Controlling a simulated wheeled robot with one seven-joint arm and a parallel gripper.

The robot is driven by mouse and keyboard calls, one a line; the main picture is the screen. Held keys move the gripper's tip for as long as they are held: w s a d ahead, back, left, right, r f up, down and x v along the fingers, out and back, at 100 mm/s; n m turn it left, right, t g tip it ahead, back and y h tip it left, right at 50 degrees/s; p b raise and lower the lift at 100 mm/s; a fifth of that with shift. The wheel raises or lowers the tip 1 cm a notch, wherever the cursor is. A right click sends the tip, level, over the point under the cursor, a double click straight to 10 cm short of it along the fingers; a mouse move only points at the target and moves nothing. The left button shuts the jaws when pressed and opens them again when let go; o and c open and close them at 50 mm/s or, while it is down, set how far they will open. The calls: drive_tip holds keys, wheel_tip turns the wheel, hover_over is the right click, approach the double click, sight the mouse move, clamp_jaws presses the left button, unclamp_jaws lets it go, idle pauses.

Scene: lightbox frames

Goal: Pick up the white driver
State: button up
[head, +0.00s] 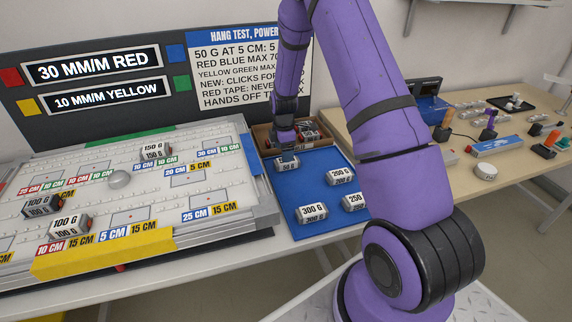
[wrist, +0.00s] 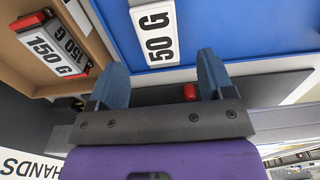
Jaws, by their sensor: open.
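I cannot make out a white driver for certain in either view. Several small upright tools stand on the right-hand wooden table (head: 465,155), including an orange-handled one (head: 447,125) and a purple one (head: 490,120); a small white item (head: 516,101) lies on a black tray there, too small to identify. My gripper (head: 286,154) is above the blue mat, close to the white 50 G block (head: 288,166). In the wrist view my gripper (wrist: 162,78) has its blue fingers apart with nothing between them. The 50 G block (wrist: 154,32) lies beyond the fingertips.
A white pegboard (head: 110,185) with weights fills the left.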

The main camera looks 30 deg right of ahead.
drive_tip(key=f, duration=0.5)
drive_tip(key=shift+d+f, duration=0.1)
drive_tip(key=shift+d, duration=0.1)
drive_tip(key=c, duration=1)
